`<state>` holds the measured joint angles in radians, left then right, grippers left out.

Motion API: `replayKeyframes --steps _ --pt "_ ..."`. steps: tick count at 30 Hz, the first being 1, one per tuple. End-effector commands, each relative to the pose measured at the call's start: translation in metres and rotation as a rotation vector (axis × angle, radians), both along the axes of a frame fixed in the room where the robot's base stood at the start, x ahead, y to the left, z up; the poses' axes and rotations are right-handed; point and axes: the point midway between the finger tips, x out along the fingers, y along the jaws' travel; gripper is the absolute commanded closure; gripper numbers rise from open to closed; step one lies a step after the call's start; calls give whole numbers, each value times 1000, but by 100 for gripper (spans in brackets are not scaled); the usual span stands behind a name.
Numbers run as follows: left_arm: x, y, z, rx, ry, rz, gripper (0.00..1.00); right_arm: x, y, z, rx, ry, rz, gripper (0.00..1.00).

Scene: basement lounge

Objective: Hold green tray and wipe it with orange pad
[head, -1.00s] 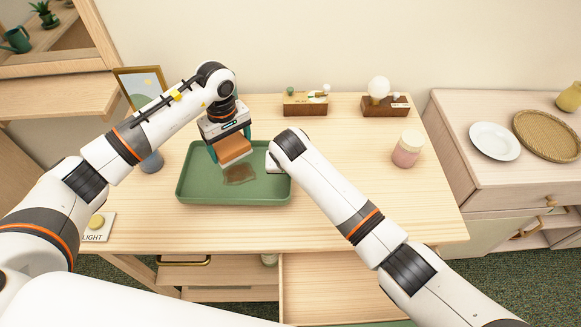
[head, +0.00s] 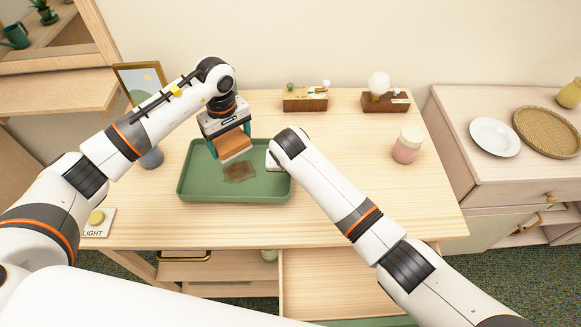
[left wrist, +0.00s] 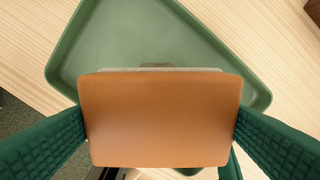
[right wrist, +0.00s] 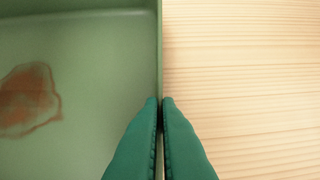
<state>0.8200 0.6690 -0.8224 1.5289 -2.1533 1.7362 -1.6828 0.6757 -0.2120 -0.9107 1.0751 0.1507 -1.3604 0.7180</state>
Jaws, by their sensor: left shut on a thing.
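The green tray (head: 215,190) lies on the wooden table, with a brown stain (head: 239,172) on its floor. My left gripper (head: 231,148) is shut on the orange pad (head: 236,145), holding it over the tray just behind the stain. In the left wrist view the pad (left wrist: 160,118) sits between both fingers and hides much of the tray. I cannot tell whether the pad touches the tray floor. My right gripper (right wrist: 162,104) has its fingers close together on either side of the tray wall (right wrist: 158,50). The right arm hides that grip in the head view.
A pink jar (head: 407,146) stands to the right on the table. A picture frame (head: 137,88) and a light switch plate (head: 98,223) are at the left. The table's right front is clear.

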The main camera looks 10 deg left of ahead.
Motion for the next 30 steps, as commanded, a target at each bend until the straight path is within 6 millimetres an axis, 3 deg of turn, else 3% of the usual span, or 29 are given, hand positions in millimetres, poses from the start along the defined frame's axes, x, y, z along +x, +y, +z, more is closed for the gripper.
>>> replayKeyframes --steps 30 --pt "0 0 0 0 0 0 37 0 1 -23 1 -1 0 100"
